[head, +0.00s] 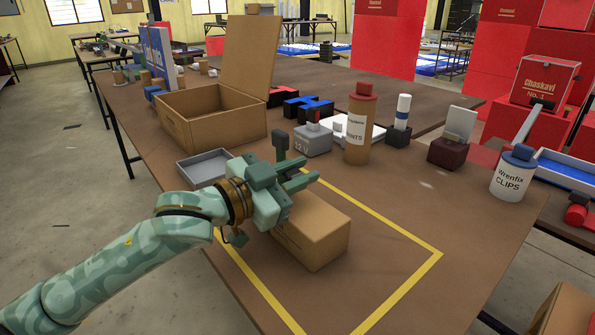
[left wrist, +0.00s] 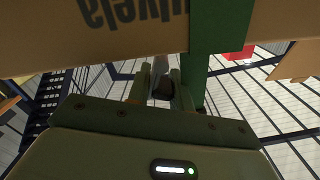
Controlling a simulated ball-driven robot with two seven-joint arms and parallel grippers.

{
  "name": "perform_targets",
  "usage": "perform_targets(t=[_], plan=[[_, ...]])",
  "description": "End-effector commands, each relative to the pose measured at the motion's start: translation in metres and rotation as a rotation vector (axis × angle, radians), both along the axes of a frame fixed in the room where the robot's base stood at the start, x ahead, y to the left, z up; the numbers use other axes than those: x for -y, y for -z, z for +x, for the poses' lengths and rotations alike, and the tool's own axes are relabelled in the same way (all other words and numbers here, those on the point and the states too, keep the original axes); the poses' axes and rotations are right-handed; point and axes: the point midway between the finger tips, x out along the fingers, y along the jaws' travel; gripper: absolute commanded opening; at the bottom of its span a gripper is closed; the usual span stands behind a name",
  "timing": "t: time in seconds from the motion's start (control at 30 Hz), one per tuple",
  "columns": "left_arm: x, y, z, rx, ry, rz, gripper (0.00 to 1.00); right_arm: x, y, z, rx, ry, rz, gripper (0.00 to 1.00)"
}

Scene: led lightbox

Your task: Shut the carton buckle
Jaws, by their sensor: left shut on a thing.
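A closed brown carton (head: 318,235) sits on the table inside a yellow taped outline. My left gripper (head: 309,172) is above the carton's far left part, its fingers pointing right. In the left wrist view the carton (left wrist: 120,45) fills the top, with dark upside-down lettering. A green band (left wrist: 215,45), apparently a strap, runs down beside the fingers. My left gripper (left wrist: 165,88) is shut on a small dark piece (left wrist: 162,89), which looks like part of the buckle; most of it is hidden. Whether the buckle halves are joined cannot be seen. My right gripper is not in view.
A grey tray (head: 203,167) and an open box (head: 213,116) lie beyond the gripper. A brown canister (head: 358,130), a grey block (head: 313,140) and a white clips jar (head: 512,178) stand behind. The taped area right of the carton is clear.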

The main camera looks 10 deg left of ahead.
Motion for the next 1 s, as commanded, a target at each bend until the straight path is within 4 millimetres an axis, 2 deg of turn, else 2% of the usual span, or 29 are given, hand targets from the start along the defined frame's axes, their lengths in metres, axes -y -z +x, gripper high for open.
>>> perform_targets(t=[0.13,0.2,0.47,0.7,1.0], plan=[[0.001,-0.005,-0.002,0.034,-0.002,0.034,0.00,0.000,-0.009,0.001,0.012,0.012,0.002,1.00],[0.002,-0.006,-0.004,0.060,-0.001,0.060,0.00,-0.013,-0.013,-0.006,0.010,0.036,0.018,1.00],[0.007,-0.007,-0.009,0.194,-0.001,0.193,0.00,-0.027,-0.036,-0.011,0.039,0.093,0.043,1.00],[0.012,-0.002,-0.013,0.313,0.000,0.312,0.00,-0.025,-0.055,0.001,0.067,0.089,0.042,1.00],[0.015,0.004,-0.015,0.408,0.000,0.407,0.00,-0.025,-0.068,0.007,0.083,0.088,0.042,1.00]])
